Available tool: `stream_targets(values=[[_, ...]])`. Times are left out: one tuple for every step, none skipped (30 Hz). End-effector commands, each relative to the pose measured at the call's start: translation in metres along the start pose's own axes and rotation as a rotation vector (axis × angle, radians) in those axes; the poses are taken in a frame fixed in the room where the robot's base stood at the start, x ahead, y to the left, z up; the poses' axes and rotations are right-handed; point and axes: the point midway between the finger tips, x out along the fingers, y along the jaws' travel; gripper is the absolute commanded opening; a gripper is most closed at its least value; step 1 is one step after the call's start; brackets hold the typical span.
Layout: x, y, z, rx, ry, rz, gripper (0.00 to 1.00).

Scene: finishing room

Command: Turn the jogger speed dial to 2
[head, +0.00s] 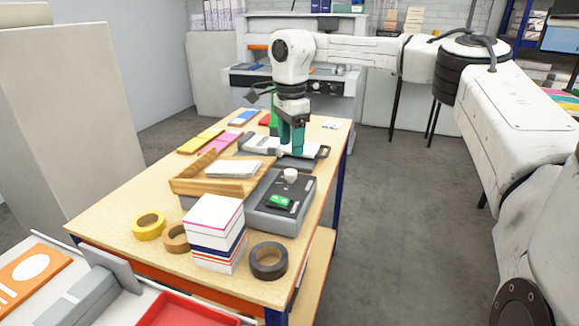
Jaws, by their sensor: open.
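The jogger (262,218) is a grey box with a wooden tray (207,186) at its left, on the wooden table. A small white round knob (290,175), which looks like the speed dial, is on the far part of its dark top panel. Its setting and any numbers are too small to read. A green switch (280,201) sits nearer on the same panel. My gripper (292,149) points down with teal fingers, open and empty. It shows just above the knob in the picture, apart from it. The exact gap in depth is hard to tell.
White paper (233,169) lies in the wooden tray. A paper stack (216,232), a black tape roll (268,261) and a yellow tape roll (149,226) stand in front. A flat black-and-white device (258,146) lies behind, under my gripper in the picture. Floor is free at right.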

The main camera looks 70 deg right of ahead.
Motion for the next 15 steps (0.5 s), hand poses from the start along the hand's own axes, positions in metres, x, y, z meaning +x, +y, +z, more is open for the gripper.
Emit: stream_targets(values=[[0.010,0.001,0.001,-0.001,-0.002,0.003,0.61],[0.016,0.001,0.001,0.000,-0.003,0.003,0.61],[0.024,0.001,0.001,0.000,-0.003,0.002,0.61],[0.029,0.001,0.001,0.000,-0.003,0.002,0.61],[0.034,0.001,0.001,0.000,-0.003,0.003,0.61],[0.041,0.000,0.001,0.000,-0.004,0.002,0.61],[0.046,0.000,0.001,-0.001,-0.005,0.001,0.61],[0.051,0.001,0.001,-0.001,-0.004,0.001,0.61],[0.056,0.001,0.001,-0.001,-0.003,0.001,0.61],[0.060,0.000,0.001,-0.001,-0.004,0.001,0.61],[0.064,0.000,0.002,-0.001,-0.004,0.001,0.61],[0.067,0.000,0.002,-0.001,-0.005,0.001,0.61],[0.070,0.000,0.002,-0.001,-0.004,0.000,0.61],[0.072,0.000,0.002,-0.001,-0.004,0.000,0.61],[0.074,0.000,0.002,-0.001,-0.004,0.000,0.61]])
